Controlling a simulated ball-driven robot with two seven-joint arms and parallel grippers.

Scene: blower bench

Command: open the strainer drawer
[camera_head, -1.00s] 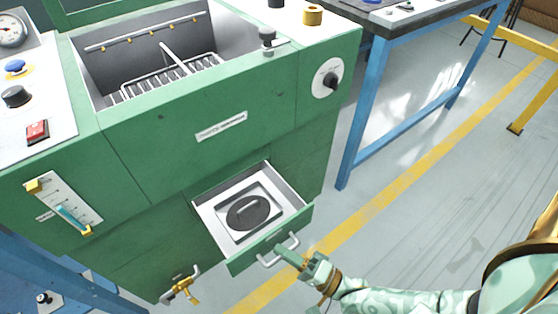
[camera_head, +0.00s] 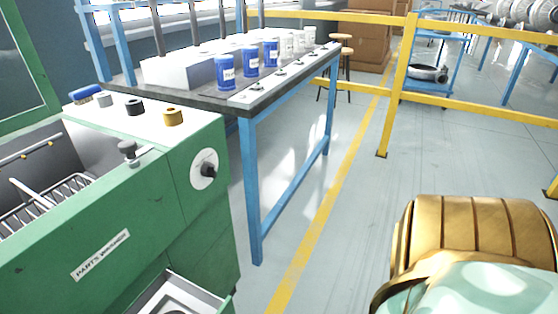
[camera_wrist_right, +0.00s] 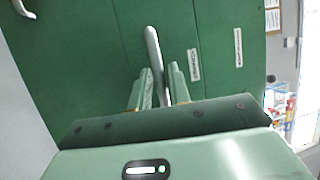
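The strainer drawer (camera_head: 176,293) shows only in part at the bottom of the head view, in the front of the green parts washer (camera_head: 120,215). It stands out from the front, and its light tray is visible from above; its handle is out of frame there. In the right wrist view, a pale bar handle (camera_wrist_right: 152,42) runs down between the two fingers of my right gripper (camera_wrist_right: 160,84). I cannot tell whether the fingers press on it or leave a small gap. My left gripper is not in view.
A blue-legged bench (camera_head: 252,190) with blue and white containers stands right of the washer. A knob (camera_head: 208,170) sticks out of the washer's side. A yellow rail (camera_head: 396,95) stands farther back. The floor between is clear, with a yellow line.

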